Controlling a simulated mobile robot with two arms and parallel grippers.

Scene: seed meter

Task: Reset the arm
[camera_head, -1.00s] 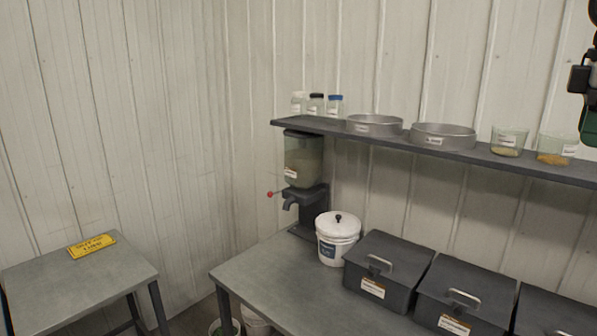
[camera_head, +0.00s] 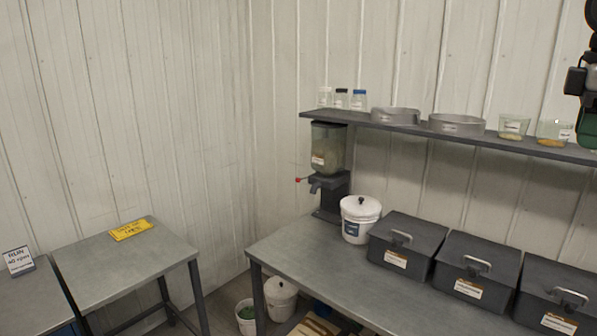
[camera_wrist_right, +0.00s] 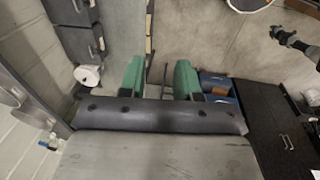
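My right gripper (camera_head: 586,118) shows at the far right edge of the head view, in front of the wall by the shelf's right end. It is partly cut off by the frame. In the right wrist view its two green fingers stand apart with an empty gap between them (camera_wrist_right: 160,80). My left gripper is not in the head view. A dark jointed shape (camera_wrist_right: 290,40) at the upper right of the wrist view is too small to name with certainty.
A shelf (camera_head: 425,128) holds jars, metal pans and cups. A seed dispenser (camera_head: 328,150) stands below it. A white lidded bucket (camera_head: 360,218) and dark lidded bins (camera_head: 408,238) sit on the bench (camera_head: 300,262). A side table (camera_head: 130,265) bears a yellow sign (camera_head: 131,230).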

